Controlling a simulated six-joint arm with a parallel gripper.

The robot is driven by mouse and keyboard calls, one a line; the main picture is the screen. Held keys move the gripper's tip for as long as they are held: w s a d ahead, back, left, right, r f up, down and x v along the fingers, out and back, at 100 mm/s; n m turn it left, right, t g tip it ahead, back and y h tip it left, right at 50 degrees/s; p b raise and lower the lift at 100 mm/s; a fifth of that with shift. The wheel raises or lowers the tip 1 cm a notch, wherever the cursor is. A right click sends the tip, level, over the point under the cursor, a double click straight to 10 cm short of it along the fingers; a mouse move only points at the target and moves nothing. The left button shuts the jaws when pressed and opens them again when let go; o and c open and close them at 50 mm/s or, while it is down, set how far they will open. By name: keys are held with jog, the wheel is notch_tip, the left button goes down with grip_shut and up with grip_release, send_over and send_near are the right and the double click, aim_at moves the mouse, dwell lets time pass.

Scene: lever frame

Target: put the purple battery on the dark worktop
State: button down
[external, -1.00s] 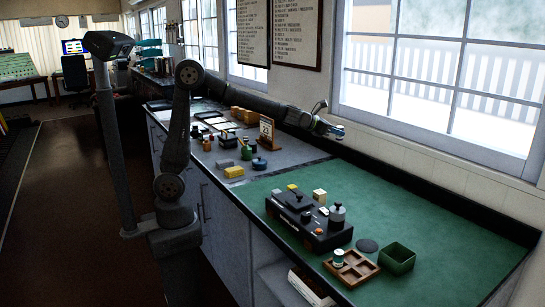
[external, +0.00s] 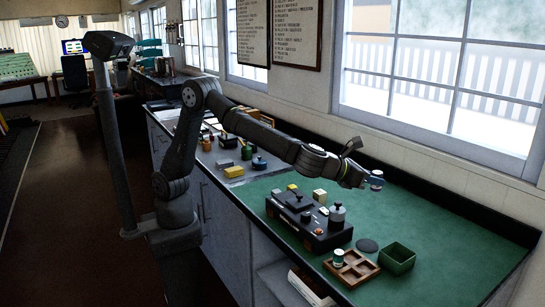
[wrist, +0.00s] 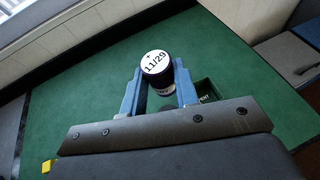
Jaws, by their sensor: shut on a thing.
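My gripper (external: 366,182) is raised over the green mat, near the window side. In the wrist view its two blue fingers (wrist: 158,84) are shut on a battery (wrist: 157,66), one finger on each side. The battery has a white round end marked "+ 11/29" and a dark body; its purple colour is not clear. In the external view the battery (external: 376,178) is small at the fingertips, clear of the surface. The dark grey worktop (external: 277,164) lies left of the green mat, partly behind my arm.
On the green mat (external: 440,235) stand a black device (external: 305,228), a wooden divided tray (external: 358,270) holding a white-and-green cell (external: 338,258), a dark disc (external: 367,245) and a green bin (external: 397,257). Several small items, including a yellow block (external: 233,171), stand on the grey worktop.

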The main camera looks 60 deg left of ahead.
jog(key=s+d+f, duration=0.1)
jog(key=s+d, duration=0.4)
jog(key=s, duration=0.6)
jog(key=s+d, duration=0.5)
jog(key=s, duration=0.6)
notch_tip(320, 180, down, 12)
jog(key=x, duration=0.4)
jog(key=a+f+x, duration=0.1)
jog(key=x, duration=0.3)
jog(key=f+x, duration=0.1)
jog(key=x, duration=0.3)
jog(key=shift+a, duration=0.3)
jog(key=shift+f, duration=2)
jog(key=shift+f, duration=0.15)
jog(key=c, duration=1.1)
grip_release()
